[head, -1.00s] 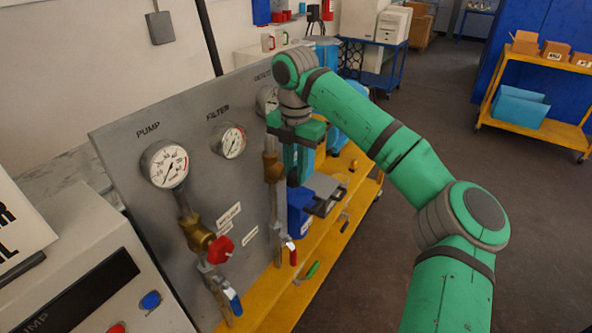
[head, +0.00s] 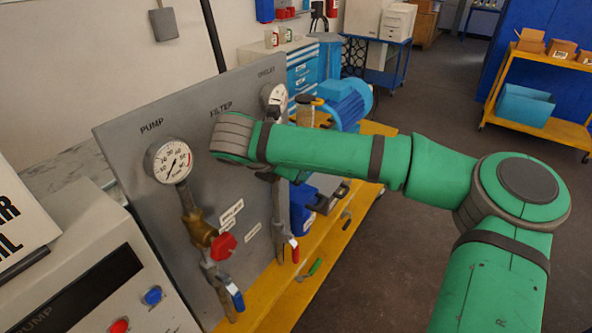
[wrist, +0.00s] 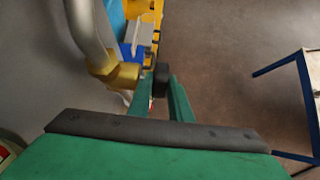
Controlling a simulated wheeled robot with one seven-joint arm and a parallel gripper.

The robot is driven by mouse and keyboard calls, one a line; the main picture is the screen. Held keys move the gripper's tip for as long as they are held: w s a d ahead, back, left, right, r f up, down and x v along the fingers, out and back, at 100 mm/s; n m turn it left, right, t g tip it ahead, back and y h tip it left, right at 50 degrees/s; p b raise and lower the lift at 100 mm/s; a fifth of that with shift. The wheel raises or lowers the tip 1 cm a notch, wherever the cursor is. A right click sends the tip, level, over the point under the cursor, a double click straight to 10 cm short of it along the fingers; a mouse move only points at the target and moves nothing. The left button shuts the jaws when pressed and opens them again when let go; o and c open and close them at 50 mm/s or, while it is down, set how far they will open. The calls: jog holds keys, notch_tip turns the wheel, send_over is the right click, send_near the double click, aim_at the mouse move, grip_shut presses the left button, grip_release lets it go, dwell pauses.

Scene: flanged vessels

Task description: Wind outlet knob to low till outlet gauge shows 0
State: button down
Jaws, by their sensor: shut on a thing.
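In the wrist view my gripper (wrist: 163,88) is shut on a black knob (wrist: 162,77). The knob sticks out from a brass valve body (wrist: 112,70) with a curved grey pipe. In the head view my forearm and wrist hide my gripper, the knob and the filter gauge. The outlet gauge (head: 273,96) shows at the panel's far upper right, seen at a slant; its needle is too small to read.
The grey panel (head: 140,105) carries the pump gauge (head: 170,161) above a brass valve with a red knob (head: 223,245). A second red handle (head: 294,249) hangs lower right. A blue motor (head: 345,101) stands behind my arm on the yellow bench (head: 270,301). Open floor lies right.

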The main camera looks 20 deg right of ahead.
jog(key=t+h, duration=0.2)
jog(key=f+t+h, duration=0.1)
jog(key=h, duration=0.1)
jog(key=shift+s+a, duration=0.25)
jog(key=shift+a, duration=0.1)
jog(key=shift+f, duration=0.1)
dwell(0.4)
jog(key=c, duration=1.9)
grip_release()
jog(key=v, duration=1)
jog(key=shift+s+a, duration=0.3)
jog(key=shift+s, duration=0.05)
jog(key=shift+f, duration=0.1)
